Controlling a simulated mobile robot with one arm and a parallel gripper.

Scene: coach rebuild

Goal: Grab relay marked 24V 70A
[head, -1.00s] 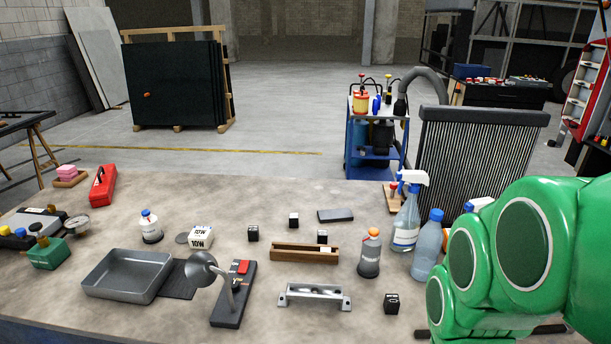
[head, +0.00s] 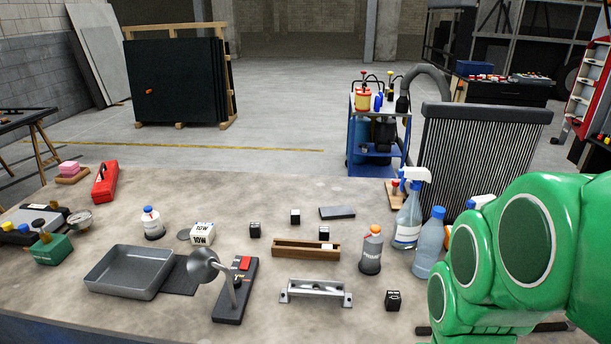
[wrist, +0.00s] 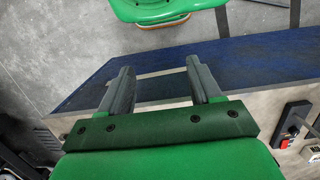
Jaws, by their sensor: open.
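Several small black cubes that look like relays are on the workbench (head: 330,205) in the head view. One relay (head: 255,230) is left of the wooden tray, one relay (head: 295,216) is behind it, one relay (head: 324,233) is at the tray's right end, and one relay (head: 393,300) is at the front right. Their markings are too small to read, so I cannot tell which is 24V 70A. My gripper (wrist: 162,85) is open and empty in the wrist view, beside the blue bench edge. The head view shows my green arm at the right, but not the fingers.
A wooden tray (head: 290,250), a metal bracket (head: 316,290), a lamp (head: 204,268) and a grey pan (head: 128,272) stand around the relays. An orange-capped bottle (head: 371,254) and a spray bottle (head: 409,222) stand at the right.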

